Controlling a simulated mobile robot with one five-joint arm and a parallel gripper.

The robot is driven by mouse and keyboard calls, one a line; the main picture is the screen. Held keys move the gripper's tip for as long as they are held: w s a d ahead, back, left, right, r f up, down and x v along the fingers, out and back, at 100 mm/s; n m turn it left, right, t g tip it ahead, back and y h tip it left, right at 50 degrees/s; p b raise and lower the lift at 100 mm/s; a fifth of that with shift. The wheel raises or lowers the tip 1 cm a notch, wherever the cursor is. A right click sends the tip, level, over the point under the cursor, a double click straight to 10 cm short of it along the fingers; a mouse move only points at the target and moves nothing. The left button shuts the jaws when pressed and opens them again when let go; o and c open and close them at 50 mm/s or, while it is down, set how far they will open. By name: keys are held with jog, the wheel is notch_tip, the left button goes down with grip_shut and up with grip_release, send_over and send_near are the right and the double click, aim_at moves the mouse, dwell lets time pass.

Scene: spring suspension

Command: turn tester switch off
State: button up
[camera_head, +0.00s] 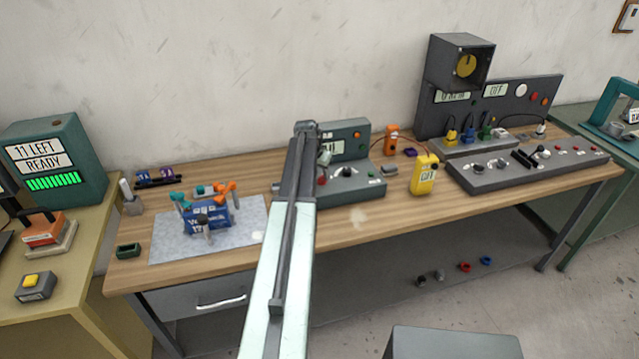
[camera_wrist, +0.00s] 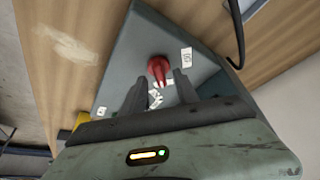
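The grey tester (camera_head: 362,195) stands on the wooden bench, with a small display, a black knob (camera_head: 347,171) and a red part (camera_head: 322,180) on its front. My arm covers its left side in the head view. In the wrist view a red switch lever (camera_wrist: 159,68) stands up from the grey panel (camera_wrist: 135,50). My gripper (camera_wrist: 160,88) is open, with its two dark fingers apart on either side just below the lever in the picture. Nothing is held between them. Whether a finger touches the lever I cannot tell. The small labels on the panel are too blurred to read.
A yellow meter (camera_head: 424,176) and an orange device (camera_head: 391,139) stand right of the tester. A grey control console (camera_head: 480,184) lies farther right. A grey mat (camera_head: 170,247) with a blue assembly (camera_head: 208,216) is at the left. The bench front near the meter is clear.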

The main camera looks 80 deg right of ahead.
jog(key=shift+d+f, duration=0.2)
jog(key=shift+f, duration=0.5)
jog(key=shift+r, duration=0.15)
